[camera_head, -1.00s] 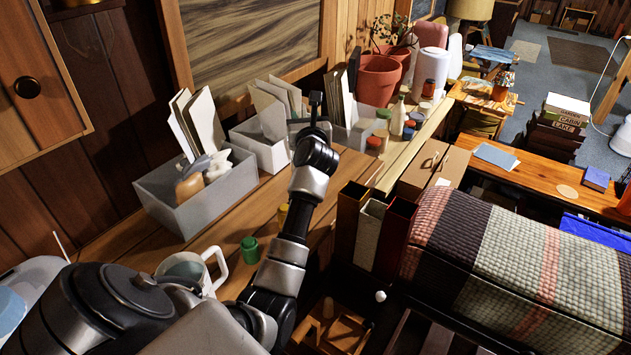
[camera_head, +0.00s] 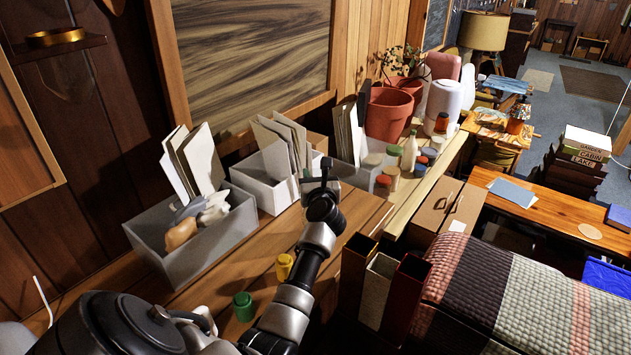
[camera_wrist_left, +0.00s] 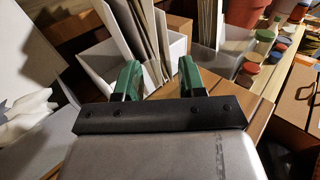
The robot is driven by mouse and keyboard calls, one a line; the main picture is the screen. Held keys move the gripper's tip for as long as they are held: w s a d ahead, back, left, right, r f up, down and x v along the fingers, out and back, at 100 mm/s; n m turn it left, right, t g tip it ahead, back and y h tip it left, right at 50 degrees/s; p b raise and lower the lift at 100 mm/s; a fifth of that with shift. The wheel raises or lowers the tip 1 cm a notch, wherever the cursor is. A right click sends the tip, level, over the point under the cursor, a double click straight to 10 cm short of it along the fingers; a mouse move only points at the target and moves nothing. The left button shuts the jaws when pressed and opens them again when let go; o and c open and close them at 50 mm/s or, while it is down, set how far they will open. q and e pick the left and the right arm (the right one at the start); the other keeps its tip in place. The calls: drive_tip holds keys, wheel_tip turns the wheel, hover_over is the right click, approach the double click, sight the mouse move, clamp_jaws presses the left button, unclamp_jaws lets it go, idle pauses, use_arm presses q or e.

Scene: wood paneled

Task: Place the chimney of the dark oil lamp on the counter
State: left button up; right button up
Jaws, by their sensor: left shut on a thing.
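My left gripper (camera_head: 322,172) is over the wooden counter (camera_head: 362,208), in front of the gap between two pale bins. The left wrist view shows its two green fingertips (camera_wrist_left: 158,80) a little apart. They are shut on the chimney, whose clear glass hardly shows between them. I cannot make out the chimney's tilt or its height above the counter. The dark oil lamp itself cannot be made out. My right gripper is not in view.
Grey bins with papers (camera_head: 200,240) and (camera_head: 268,178) stand along the wall. Several jars (camera_head: 392,175) are right of my gripper. Yellow (camera_head: 284,267) and green (camera_head: 243,306) small pots stand near my arm. Bare counter lies just right of my gripper.

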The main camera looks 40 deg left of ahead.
use_arm(q)
drive_tip(key=shift+f, duration=0.35)
drive_tip(key=shift+s, duration=0.1)
drive_tip(key=shift+f, duration=0.15)
drive_tip(key=o, duration=0.7)
drive_tip(key=shift+c, duration=0.2)
drive_tip(key=o, duration=0.3)
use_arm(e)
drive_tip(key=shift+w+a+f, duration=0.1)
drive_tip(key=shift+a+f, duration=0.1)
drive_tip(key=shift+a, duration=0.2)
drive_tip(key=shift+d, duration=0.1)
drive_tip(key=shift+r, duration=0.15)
